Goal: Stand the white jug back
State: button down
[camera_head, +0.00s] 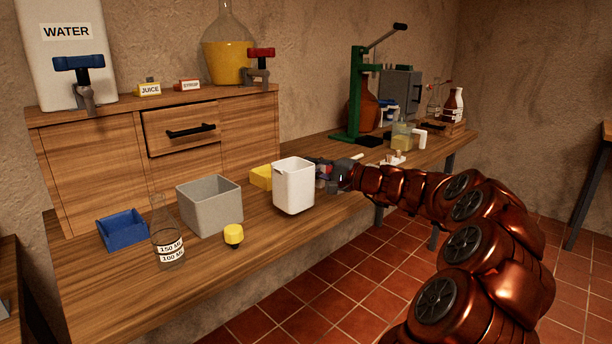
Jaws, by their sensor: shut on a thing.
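The white jug (294,188) is upright near the front edge of the wooden bench, right of the grey bin. Its open top shows. My gripper (322,176) comes in from the right and is shut on the jug's right side. The fingers are partly hidden behind the jug, so the exact grip on it is hard to see. I cannot tell whether the jug's base touches the bench or is slightly above it.
Close by on the bench (150,294) are a grey bin (211,210), a yellow box (261,177), a yellow-capped item (233,235), a glass flask (168,246) and a blue tray (122,231). A green press (355,95) stands farther back.

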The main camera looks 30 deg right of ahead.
jog(key=shift+w+d+f, duration=0.1)
jog(key=shift+w+d, duration=0.05)
jog(key=shift+w, duration=1.3)
jog(key=shift+w+f, duration=0.15)
jog(key=shift+f, duration=1.45)
jog(key=shift+f+b, duration=0.25)
jog(key=shift+b, duration=0.25)
jog(key=c, duration=1.2)
grip_release()
jog(key=shift+o, duration=0.2)
jog(key=shift+r+p, duration=0.1)
jog(key=shift+p, duration=0.2)
jog(key=v, duration=0.7)
jog(key=shift+s+d, duration=0.2)
jog(key=shift+s, duration=0.15)
